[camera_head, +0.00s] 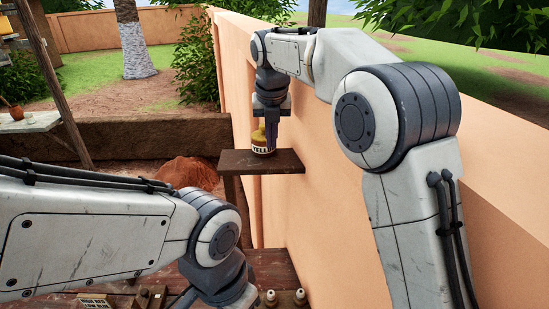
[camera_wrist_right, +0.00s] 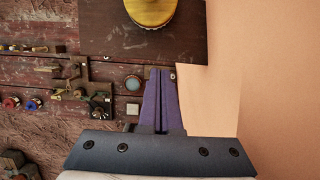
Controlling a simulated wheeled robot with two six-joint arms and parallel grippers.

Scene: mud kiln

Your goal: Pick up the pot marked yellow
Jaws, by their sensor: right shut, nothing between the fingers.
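The yellow pot (camera_head: 259,138) stands upright on a small dark wooden shelf (camera_head: 285,162) beside the orange wall. It has a pale band with dark marks near its base. My right gripper (camera_head: 271,142) points down right at the pot and overlaps part of it in the head view. In the right wrist view its purple fingers (camera_wrist_right: 161,72) are shut together and empty, with the round yellow pot top (camera_wrist_right: 151,10) a little beyond their tips. My left arm shows at lower left; its fingers are not seen.
The orange wall (camera_head: 320,200) runs close along the right side of the shelf. A lower wooden bench (camera_head: 268,265) holds small items and knobs. A reddish mound (camera_head: 187,172) and a low dark wall (camera_head: 130,138) lie behind.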

